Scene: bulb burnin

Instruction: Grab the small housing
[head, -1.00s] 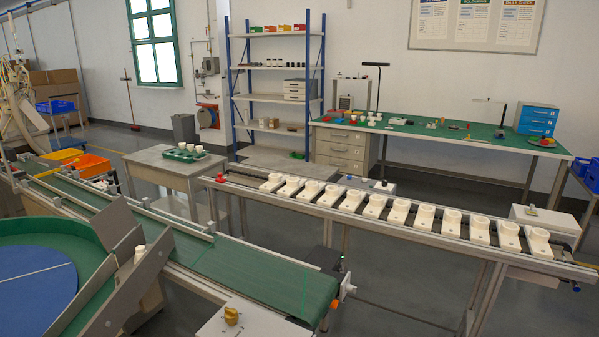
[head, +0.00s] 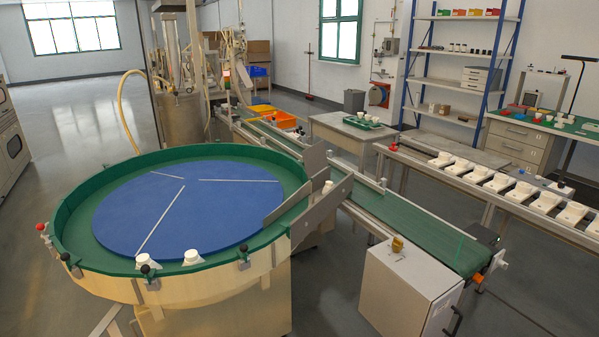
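Two white cup-like housings sit at the near rim of the round blue turntable (head: 150,225), one at the left (head: 147,262) and one to its right (head: 192,257). Another white piece (head: 327,187) shows at the chute between the turntable and the green belt, partly hidden by the chute wall. Small white cups (head: 362,116) stand in a green tray (head: 350,121) on the grey side table. I cannot tell from size which piece is the small housing. Neither of my grippers is in view.
A green conveyor belt (head: 420,230) runs from the back to the right front. A rail of white fixtures (head: 497,181) is at the right. Open grey floor (head: 50,165) lies to the left.

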